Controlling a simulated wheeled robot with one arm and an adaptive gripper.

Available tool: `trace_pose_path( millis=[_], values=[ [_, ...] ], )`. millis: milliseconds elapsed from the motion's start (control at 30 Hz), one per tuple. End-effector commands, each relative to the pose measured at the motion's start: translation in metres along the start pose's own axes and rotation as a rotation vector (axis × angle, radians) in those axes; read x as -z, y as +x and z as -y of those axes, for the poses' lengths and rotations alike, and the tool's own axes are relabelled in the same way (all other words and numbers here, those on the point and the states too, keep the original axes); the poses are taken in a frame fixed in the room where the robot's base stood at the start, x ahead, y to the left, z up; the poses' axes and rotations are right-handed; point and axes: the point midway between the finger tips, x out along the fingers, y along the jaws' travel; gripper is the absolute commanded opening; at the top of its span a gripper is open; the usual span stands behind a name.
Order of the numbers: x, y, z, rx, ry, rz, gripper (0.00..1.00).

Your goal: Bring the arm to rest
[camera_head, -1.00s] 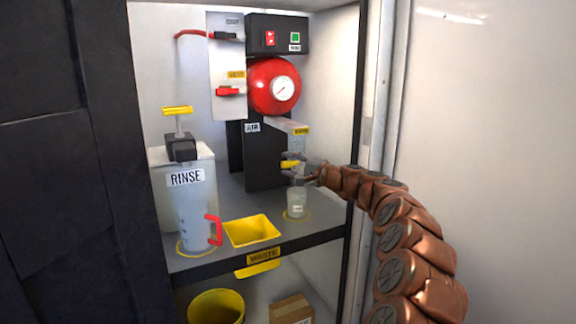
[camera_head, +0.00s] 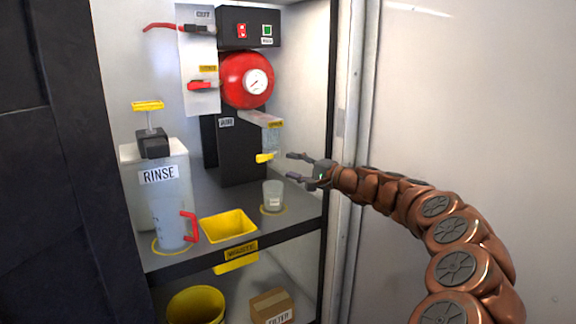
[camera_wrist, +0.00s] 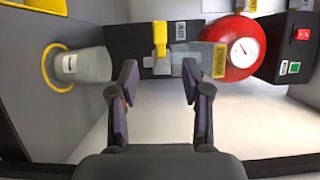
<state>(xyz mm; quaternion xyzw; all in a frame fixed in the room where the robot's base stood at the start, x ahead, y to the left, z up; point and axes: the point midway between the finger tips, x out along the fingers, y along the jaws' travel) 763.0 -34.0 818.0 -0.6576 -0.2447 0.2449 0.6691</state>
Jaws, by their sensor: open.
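My gripper (camera_head: 296,168) is open and empty at the right side of the cabinet opening, to the right of a yellow tap handle (camera_head: 265,157). In the wrist view my gripper (camera_wrist: 160,82) has its two fingers spread apart, with the yellow handle (camera_wrist: 160,35) beyond and between them, not touching. My copper-coloured arm reaches in from the lower right, curved.
A rinse tank (camera_head: 189,168), a jug with a red handle (camera_head: 168,215) and a yellow waste tray (camera_head: 228,227) stand on the shelf. A red pressure vessel (camera_head: 240,80) is behind. The cabinet's right frame (camera_head: 345,130) is close to my arm. Free room lies to the right.

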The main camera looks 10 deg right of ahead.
Motion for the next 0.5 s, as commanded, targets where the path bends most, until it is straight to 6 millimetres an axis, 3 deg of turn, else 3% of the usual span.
trace_pose_path(
  millis=[367,500],
  values=[
    [-0.001,-0.001,0.002,-0.001,-0.002,0.002,0.48],
    [-0.023,0.003,0.023,-0.012,-0.021,0.046,0.48]
  ],
)
